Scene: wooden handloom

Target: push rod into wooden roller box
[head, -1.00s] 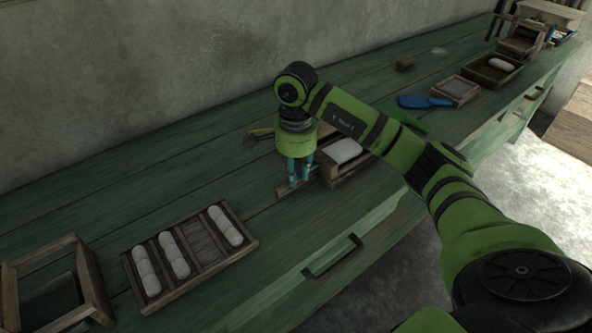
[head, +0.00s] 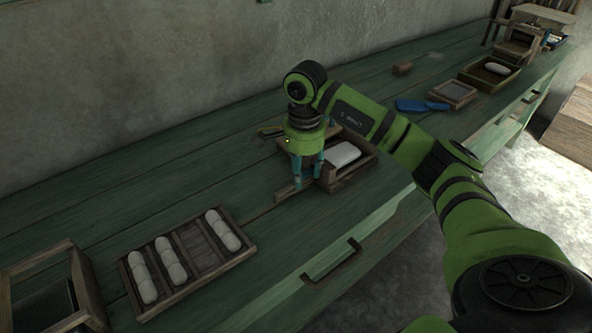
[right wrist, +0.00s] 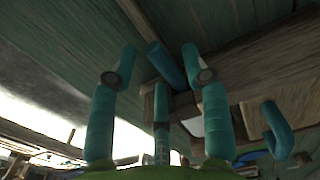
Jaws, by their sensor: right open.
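The wooden roller box (head: 352,171) sits on the green bench in the middle of the head view, with a white roll (head: 343,154) in it. A short wooden rod (head: 286,191) lies at the box's left side, its left end sticking out. How far it reaches into the box is hidden by my fingers. My right gripper (head: 308,177) points down over the box's left end, its teal fingers apart beside the rod. In the right wrist view the right gripper's fingers (right wrist: 160,65) are spread, with wood close by. I cannot tell whether they touch the rod. My left gripper is out of view.
A compartmented tray (head: 207,257) with white rolls stands at lower left, near an open wooden frame (head: 90,280). A blue brush (head: 420,105), a small frame (head: 453,92) and another box with a roll (head: 488,73) lie at right. The wall runs behind.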

